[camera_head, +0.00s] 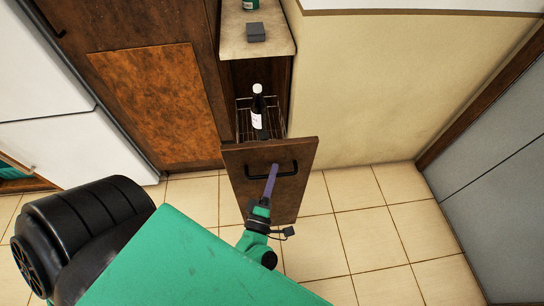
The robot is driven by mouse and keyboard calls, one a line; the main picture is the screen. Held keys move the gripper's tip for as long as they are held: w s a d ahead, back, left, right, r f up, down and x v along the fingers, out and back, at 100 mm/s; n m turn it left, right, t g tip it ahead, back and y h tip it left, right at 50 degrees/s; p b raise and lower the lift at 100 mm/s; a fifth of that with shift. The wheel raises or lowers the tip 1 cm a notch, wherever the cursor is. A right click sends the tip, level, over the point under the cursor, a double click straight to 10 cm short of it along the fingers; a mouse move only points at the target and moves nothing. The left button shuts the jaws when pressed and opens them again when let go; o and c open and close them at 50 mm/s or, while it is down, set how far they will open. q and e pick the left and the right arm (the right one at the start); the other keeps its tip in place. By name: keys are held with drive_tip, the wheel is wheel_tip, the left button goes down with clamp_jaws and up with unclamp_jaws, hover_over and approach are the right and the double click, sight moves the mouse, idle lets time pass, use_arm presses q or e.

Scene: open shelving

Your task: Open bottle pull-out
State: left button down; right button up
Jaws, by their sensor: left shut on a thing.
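The bottle pull-out has a dark wooden front (241,182) that stands forward of the narrow cabinet under the counter. Behind the front, a wire rack (244,118) shows, with a dark bottle (258,112) upright in it, with a white cap and label. A black bar handle (290,172) runs across the upper part of the front. My left gripper (273,170) is shut on the handle, its purple fingers at the bar's middle. The lower part of the front is partly hidden behind my left arm. My right gripper is not in view.
A narrow countertop (258,38) above carries a grey box (255,32) and a green item (251,4). A brown cabinet door (155,95) is at the left, a beige wall (380,85) at the right. The tiled floor (375,240) is clear on the right.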

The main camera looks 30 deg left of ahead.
use_arm(q)
drive_tip(key=shift+d, duration=0.1)
drive_tip(key=c, duration=0.9)
unclamp_jaws()
drive_tip(key=b+v, duration=0.2)
drive_tip(key=v, duration=1.2)
drive_tip(key=shift+s+d, duration=0.1)
drive_tip(key=shift+s, duration=0.2)
drive_tip(key=shift+f, duration=0.1)
